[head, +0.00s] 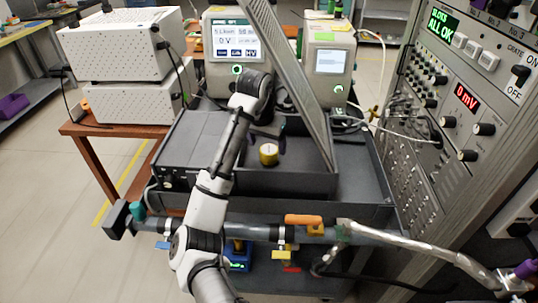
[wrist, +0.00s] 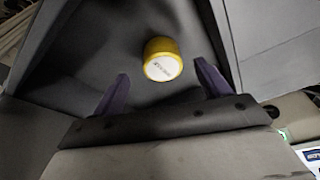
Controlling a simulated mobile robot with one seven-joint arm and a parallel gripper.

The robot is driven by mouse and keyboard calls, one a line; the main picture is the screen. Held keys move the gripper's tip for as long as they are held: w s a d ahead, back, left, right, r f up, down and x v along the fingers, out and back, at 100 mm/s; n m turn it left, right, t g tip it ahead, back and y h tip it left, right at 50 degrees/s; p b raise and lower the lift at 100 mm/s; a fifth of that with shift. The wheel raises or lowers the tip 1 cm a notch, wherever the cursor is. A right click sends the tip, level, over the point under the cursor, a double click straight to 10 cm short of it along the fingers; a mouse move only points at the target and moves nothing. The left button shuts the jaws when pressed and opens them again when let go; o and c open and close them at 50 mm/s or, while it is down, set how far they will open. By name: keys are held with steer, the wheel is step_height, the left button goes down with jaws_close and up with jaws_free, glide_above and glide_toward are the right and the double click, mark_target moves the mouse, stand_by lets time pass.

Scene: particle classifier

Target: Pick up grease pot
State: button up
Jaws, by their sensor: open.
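The grease pot (head: 269,155) is a small yellow round tub with a pale lid. In the head view it stands inside the dark open box of the classifier (head: 300,183), on the box floor. In the wrist view the pot (wrist: 163,60) is ahead of my gripper, a little above the line between the fingertips. My gripper (wrist: 160,88) is open, with purple-grey fingers on either side and nothing between them. In the head view my gripper (head: 268,137) is partly hidden by my wrist, just behind and above the pot. I see no contact with the pot.
A raised grey lid (head: 290,80) leans up right of my gripper. The box walls surround the pot. Two display units (head: 236,50) (head: 328,62) stand behind, white boxes (head: 125,50) at left, and a control rack (head: 460,100) at right. Pipes (head: 270,232) run in front.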

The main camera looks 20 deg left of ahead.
mark_target(269, 149)
steer(key=shift+w+p+x, duration=0.15)
steer(key=shift+p+x, duration=0.2)
steer(key=shift+x, duration=0.85)
steer(key=shift+w+p+x, duration=0.15)
steer(key=shift+p+x, duration=0.2)
steer(key=shift+x, duration=0.85)
steer(key=shift+a, duration=0.1)
steer(key=c, duration=1.1)
